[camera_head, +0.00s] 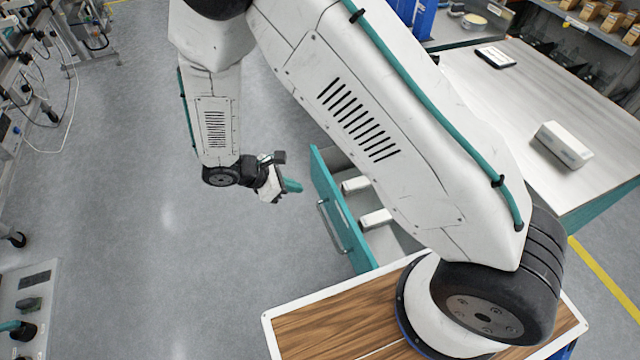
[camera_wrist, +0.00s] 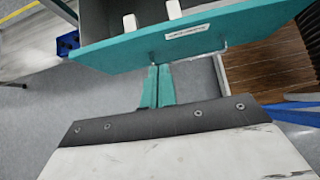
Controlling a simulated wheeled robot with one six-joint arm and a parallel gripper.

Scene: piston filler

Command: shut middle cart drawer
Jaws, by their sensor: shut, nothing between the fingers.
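The cart drawer (camera_head: 329,198) stands pulled out, with a teal front and a metal bar handle (camera_head: 332,227) on its outer face. Two white items (camera_head: 375,219) lie inside it. In the wrist view the drawer front (camera_wrist: 190,42) crosses the upper part of the picture, with a white label on it. My gripper (camera_head: 291,186) is shut and empty, just left of the drawer front. In the wrist view its teal fingers (camera_wrist: 157,88) are together and point at the front; I cannot tell if they touch it. Other drawers are hidden by my arm.
The cart's metal top (camera_head: 510,100) bears a white box (camera_head: 563,144) and a dark tablet-like item (camera_head: 495,57). Grey floor (camera_head: 150,270) left of the drawer is clear. Benches with equipment line the left edge. Shelves with cartons (camera_head: 590,12) stand at the top right.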

